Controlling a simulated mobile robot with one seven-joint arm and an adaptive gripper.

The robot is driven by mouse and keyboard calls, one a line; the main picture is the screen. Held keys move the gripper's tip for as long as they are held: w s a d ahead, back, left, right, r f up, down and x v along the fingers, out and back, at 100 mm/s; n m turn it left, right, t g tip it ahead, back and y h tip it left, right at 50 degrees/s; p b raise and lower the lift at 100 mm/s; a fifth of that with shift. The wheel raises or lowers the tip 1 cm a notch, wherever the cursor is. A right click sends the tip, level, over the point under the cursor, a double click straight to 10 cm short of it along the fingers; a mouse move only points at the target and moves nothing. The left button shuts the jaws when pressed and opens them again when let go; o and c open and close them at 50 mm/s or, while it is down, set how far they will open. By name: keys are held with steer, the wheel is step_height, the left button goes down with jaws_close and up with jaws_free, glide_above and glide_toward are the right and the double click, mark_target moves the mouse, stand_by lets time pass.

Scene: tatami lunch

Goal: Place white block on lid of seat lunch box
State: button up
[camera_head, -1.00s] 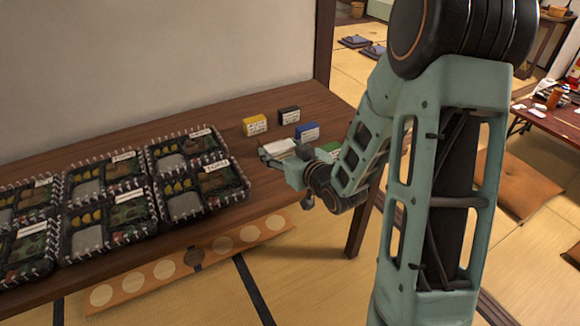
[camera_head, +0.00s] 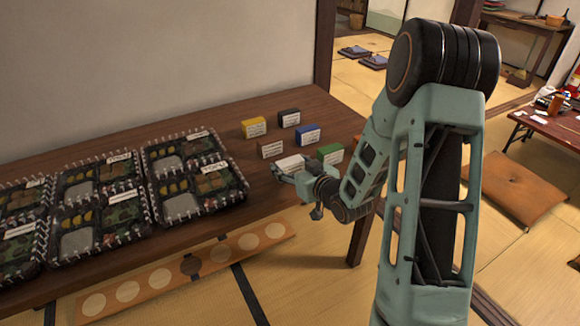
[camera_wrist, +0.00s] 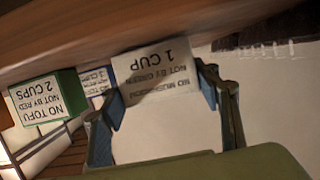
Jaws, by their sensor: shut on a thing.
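The white block (camera_wrist: 155,75) is between the fingers of my gripper (camera_wrist: 158,100), its label reading "1 CUP" upside down in the wrist view. In the head view my gripper (camera_head: 284,170) is shut on the white block (camera_head: 290,164) at the table's front right. Several lunch boxes with clear lids, such as the nearest one (camera_head: 190,207), stand to the left of my gripper, apart from it. White labels lie on their lids; the writing is too small to read in the head view.
A green block (camera_head: 330,154) stands right beside the gripper and also shows in the wrist view (camera_wrist: 65,82). Brown (camera_head: 270,149), yellow (camera_head: 254,128), black (camera_head: 289,118) and blue (camera_head: 307,134) blocks stand behind. Bare table (camera_head: 235,125) lies between blocks and boxes.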

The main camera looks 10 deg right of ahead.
steer(key=shift+f+b, duration=0.3)
steer(key=o, duration=1.1)
steer(key=shift+r, duration=0.1)
steer(key=shift+r+p, duration=0.1)
steer(key=shift+p, duration=0.4)
